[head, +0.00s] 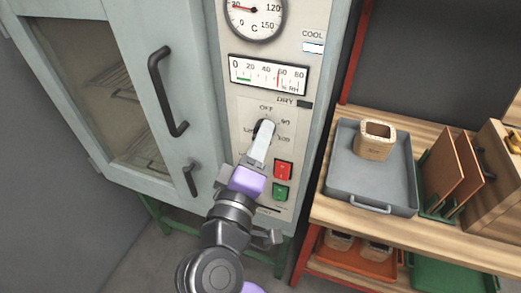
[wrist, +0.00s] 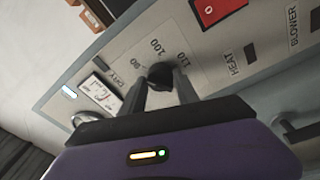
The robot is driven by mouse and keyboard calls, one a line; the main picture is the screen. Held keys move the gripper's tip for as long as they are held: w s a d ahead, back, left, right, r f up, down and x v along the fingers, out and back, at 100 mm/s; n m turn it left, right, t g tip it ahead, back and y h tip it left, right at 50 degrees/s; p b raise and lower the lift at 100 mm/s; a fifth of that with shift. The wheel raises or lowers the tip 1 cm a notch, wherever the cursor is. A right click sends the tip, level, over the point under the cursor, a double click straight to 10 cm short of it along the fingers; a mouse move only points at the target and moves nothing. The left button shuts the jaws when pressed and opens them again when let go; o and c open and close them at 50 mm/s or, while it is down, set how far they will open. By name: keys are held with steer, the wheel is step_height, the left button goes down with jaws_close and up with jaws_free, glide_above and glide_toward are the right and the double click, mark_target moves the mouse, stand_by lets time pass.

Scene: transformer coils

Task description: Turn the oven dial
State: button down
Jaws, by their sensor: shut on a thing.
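In the wrist view the two dark fingers (wrist: 160,85) stand on either side of the knob. The fingers hide part of the dial, and its pointer cannot be made out. The oven (head: 200,70) is pale grey-green with its door closed.
A red button (head: 283,170) and a green button (head: 280,191) sit just below the dial, close to my gripper. Door handles (head: 165,90) stick out at the left. At the right, a wooden bench holds a grey tray (head: 345,180) with a wooden coil form (head: 375,141).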

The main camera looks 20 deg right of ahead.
steer(key=shift+f+m+b, duration=0.1)
steer(key=shift+m+b, duration=0.3)
steer(key=c, duration=0.9)
jaws_free()
steer(key=shift+a, duration=0.1)
steer(key=b+v, duration=0.1)
steer(key=v, duration=0.6)
steer(key=shift+s+a, duration=0.25)
